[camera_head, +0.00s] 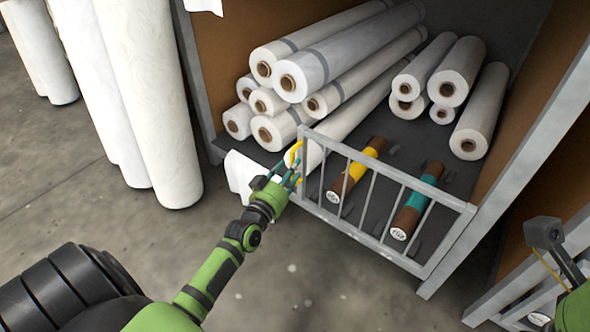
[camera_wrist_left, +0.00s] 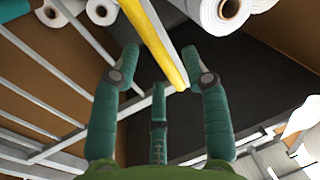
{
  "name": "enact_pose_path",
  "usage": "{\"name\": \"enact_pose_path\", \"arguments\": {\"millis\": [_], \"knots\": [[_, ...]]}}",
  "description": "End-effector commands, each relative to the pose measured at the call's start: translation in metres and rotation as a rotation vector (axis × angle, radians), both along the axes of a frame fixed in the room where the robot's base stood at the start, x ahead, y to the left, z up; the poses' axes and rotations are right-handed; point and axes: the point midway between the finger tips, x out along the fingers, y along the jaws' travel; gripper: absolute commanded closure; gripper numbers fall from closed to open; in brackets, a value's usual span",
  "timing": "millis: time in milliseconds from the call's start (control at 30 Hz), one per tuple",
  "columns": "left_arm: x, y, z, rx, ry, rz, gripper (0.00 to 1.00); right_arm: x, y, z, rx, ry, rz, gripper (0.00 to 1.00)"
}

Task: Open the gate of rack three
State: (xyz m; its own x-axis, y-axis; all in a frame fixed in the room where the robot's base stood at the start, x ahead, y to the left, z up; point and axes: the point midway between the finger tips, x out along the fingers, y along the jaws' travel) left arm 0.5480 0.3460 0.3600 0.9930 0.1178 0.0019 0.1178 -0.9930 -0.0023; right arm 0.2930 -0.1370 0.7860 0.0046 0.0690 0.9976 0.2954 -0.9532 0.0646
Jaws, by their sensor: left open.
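The grey barred gate (camera_head: 372,203) stands across the right part of the rack's front, in line with its floor edge. A yellow handle (camera_head: 296,152) is at the gate's upper left end. My left gripper (camera_head: 292,174) is open beside that end, just below the handle. In the left wrist view the yellow handle (camera_wrist_left: 157,42) runs between the spread teal fingers (camera_wrist_left: 165,75); I cannot tell whether they touch it. My right gripper's fingers do not show; only part of my right arm is at the right edge.
Behind the gate lie a roll with a yellow band (camera_head: 356,172) and one with a teal band (camera_head: 416,200). White rolls (camera_head: 325,62) are stacked deeper inside. Tall white rolls (camera_head: 150,100) stand left of the rack. The floor before the gate (camera_head: 310,270) is clear.

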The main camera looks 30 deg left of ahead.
Motion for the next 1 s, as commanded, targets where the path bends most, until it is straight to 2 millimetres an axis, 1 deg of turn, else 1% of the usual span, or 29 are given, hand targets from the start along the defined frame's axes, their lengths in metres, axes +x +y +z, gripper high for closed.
{"name": "enact_pose_path", "arguments": {"millis": [33, 200, 333, 533, 567, 600, 633, 667, 867, 1000], "knots": [[0.009, 0.001, -0.002, -0.002, -0.004, 0.001, 0.54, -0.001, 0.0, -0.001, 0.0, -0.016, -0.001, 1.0], [0.025, 0.003, -0.002, -0.002, 0.0, 0.001, 0.54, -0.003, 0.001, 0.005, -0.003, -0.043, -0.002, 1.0], [0.03, 0.004, -0.001, -0.001, 0.002, 0.001, 0.54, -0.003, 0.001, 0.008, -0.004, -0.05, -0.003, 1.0], [0.03, 0.004, -0.001, -0.001, 0.002, 0.0, 0.54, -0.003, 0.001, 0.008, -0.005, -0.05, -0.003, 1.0], [0.03, 0.004, -0.001, -0.001, 0.002, 0.0, 0.62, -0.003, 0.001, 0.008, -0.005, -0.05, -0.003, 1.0], [0.03, 0.004, -0.001, -0.001, 0.002, 0.0, 0.78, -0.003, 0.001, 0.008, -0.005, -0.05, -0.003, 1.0], [0.029, 0.004, -0.001, -0.001, 0.002, 0.0, 0.9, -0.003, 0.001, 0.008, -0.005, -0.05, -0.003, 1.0], [0.029, 0.004, -0.001, -0.001, 0.002, 0.0, 1.0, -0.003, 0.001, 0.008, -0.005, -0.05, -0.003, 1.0], [0.029, 0.004, -0.001, -0.001, 0.002, 0.001, 1.0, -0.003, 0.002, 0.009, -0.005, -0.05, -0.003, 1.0], [0.024, 0.004, 0.0, -0.002, 0.005, 0.011, 1.0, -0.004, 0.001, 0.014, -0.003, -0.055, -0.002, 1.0]]}}
